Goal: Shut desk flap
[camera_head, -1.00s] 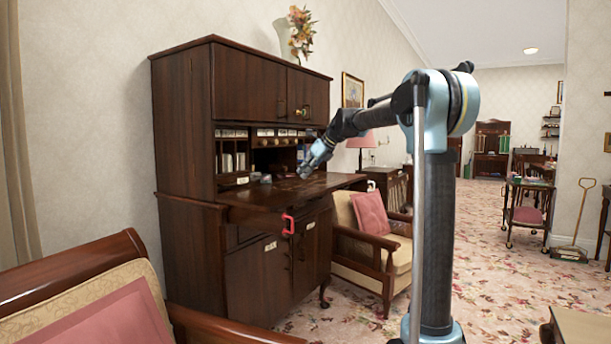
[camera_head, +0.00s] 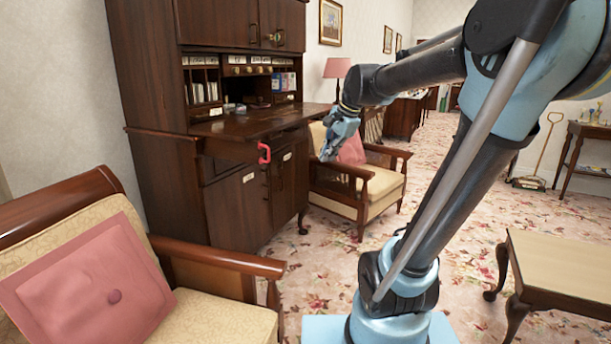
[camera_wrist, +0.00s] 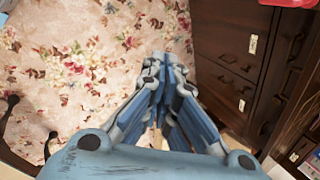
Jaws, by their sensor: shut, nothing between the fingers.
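The desk flap (camera_head: 240,124) is folded down and lies flat, sticking out from the dark wooden desk (camera_head: 150,100). A red handle (camera_head: 264,153) hangs below the flap's front edge; a red piece, likely the same handle, is cut off at the top right of the wrist view (camera_wrist: 288,3). My gripper (camera_head: 326,155) is to the right of the flap in the head view, apart from it and pointing down. In the wrist view my gripper's fingers (camera_wrist: 165,62) are together and empty, over the floral carpet, with the desk's lower front to the right.
An armchair with a pink cushion (camera_head: 90,280) stands at the front left, close to the desk. Another armchair (camera_head: 378,185) stands behind my gripper, right of the desk. A low table (camera_head: 570,262) is at the right. Carpet between them is clear.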

